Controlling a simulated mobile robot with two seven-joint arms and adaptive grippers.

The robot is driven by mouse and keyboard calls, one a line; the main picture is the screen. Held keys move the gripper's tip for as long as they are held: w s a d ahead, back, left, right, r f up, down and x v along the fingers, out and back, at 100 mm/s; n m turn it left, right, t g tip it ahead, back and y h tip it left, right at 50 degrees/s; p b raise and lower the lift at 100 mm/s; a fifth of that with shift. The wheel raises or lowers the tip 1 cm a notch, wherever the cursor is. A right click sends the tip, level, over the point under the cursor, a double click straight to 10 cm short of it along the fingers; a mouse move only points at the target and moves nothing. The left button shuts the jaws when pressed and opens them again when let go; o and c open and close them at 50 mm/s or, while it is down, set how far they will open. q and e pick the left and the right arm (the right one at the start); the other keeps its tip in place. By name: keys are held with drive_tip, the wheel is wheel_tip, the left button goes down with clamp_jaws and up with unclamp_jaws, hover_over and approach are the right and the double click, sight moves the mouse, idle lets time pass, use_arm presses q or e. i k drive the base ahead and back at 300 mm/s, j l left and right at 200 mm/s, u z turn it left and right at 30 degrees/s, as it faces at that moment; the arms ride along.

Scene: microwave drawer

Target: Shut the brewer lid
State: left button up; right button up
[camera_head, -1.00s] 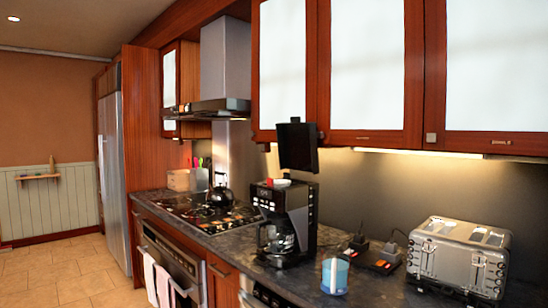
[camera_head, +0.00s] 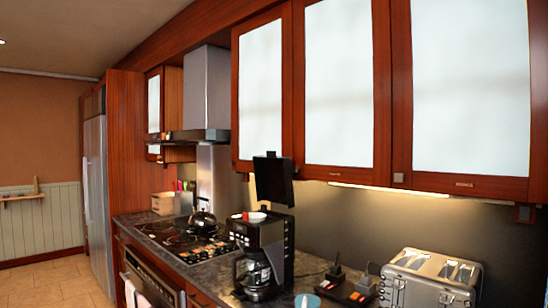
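The brewer (camera_head: 266,243) is a black coffee maker on the dark counter, with a glass carafe (camera_head: 253,273) in its front. Its lid (camera_head: 274,181) is a black panel standing open, nearly upright, above the back of the machine. A small white round piece with something red beside it shows on the brewer's top. Neither of my grippers is in view.
A toaster (camera_head: 431,280) stands to the right, with a dark power strip and plugs (camera_head: 346,289) between it and the brewer. A blue cup (camera_head: 307,300) is cut off at the bottom edge. A kettle (camera_head: 202,223) sits on the stove at left. Upper cabinets (camera_head: 340,85) hang above.

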sight(273, 174)
drive_tip(key=i+j+z, duration=0.1)
drive_tip(key=z, duration=0.4)
drive_tip(key=j+z, duration=0.3)
drive_tip(key=z, duration=0.15)
drive_tip(key=j+z, duration=0.25)
drive_tip(key=z, duration=0.25)
drive_tip(key=j+z, duration=0.25)
drive_tip(key=z, duration=0.25)
